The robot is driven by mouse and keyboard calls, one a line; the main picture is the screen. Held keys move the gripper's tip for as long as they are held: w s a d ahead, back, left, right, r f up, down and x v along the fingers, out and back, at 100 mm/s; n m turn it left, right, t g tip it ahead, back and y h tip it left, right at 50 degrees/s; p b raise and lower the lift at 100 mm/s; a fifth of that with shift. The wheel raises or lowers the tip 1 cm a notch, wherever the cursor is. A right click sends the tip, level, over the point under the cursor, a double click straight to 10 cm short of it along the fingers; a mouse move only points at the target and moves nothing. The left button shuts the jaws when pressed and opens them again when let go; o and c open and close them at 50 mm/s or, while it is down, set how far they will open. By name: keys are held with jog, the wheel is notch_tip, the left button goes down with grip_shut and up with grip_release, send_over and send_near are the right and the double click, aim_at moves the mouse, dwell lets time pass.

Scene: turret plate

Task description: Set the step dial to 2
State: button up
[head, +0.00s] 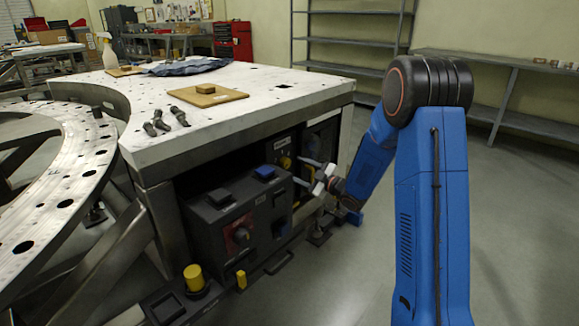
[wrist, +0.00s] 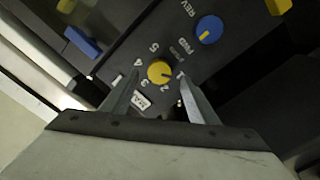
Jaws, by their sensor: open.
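The step dial (wrist: 160,71) is a round yellow knob on a dark panel, with the numbers 1 to 5 printed around it. A dark mark shows on its face, but I cannot tell surely which number it points to. In the head view the dial (head: 286,162) is a small yellow spot on the panel under the table. My gripper (wrist: 158,78) is open and faces the panel. In the wrist view its fingertips appear on either side of the dial; I cannot tell whether they touch it. The gripper (head: 304,173) also shows just right of the dial in the head view.
A blue knob (wrist: 208,30) marked FWD and REV sits near the dial. A dark control box (head: 238,215) with a red-backed knob stands left of the panel. The white plate table (head: 250,80) overhangs the panel. The floor to the right is open.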

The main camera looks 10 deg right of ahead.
aim_at(288, 164)
jog(key=shift+x, duration=2.4)
jog(key=c, duration=1)
